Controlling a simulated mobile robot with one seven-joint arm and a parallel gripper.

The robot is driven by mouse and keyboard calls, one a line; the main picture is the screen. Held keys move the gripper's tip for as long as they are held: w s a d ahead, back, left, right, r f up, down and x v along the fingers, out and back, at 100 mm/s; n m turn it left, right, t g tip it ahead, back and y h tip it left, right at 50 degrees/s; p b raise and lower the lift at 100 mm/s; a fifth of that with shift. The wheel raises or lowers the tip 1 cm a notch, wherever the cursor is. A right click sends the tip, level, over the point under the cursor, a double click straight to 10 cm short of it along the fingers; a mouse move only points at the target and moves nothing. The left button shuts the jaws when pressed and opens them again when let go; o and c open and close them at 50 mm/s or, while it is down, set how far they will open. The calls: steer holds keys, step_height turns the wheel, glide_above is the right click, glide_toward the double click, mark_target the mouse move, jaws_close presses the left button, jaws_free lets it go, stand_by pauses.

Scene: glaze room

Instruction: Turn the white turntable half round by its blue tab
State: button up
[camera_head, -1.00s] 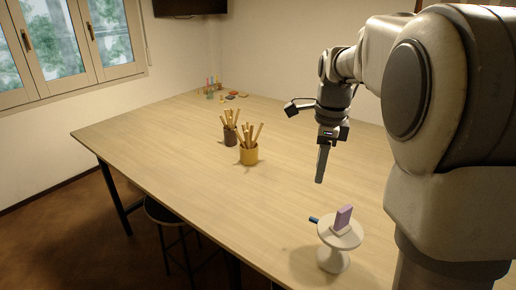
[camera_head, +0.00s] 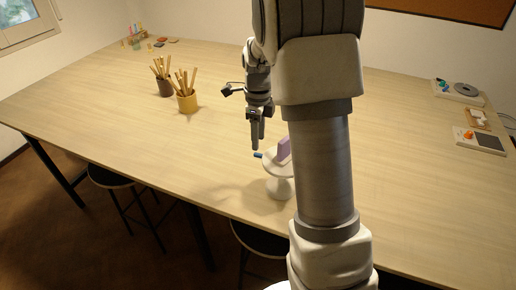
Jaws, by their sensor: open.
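The white turntable (camera_head: 278,187) stands on a pedestal near the front edge of the wooden table. Its right side is hidden behind my arm. A purple block (camera_head: 283,149) stands upright on its top, partly hidden by my arm. The blue tab (camera_head: 258,155) sticks out from the turntable's far left rim. My gripper (camera_head: 255,147) points down just above and behind the blue tab. It is open, and I see nothing between its fingers. Whether a finger touches the tab is too small to tell.
A yellow cup (camera_head: 187,103) and a brown cup (camera_head: 165,88) of wooden sticks stand left on the table (camera_head: 130,130). Small coloured items lie at the far left corner. A tray with a grey disc (camera_head: 466,90) and small boards lie at the right. Dark stools stand below the front edge.

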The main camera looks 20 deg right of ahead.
mark_target(258, 154)
step_height(258, 154, down, 5)
stand_by(0.3)
jaws_close()
steer(key=shift+r, duration=0.1)
stand_by(1.3)
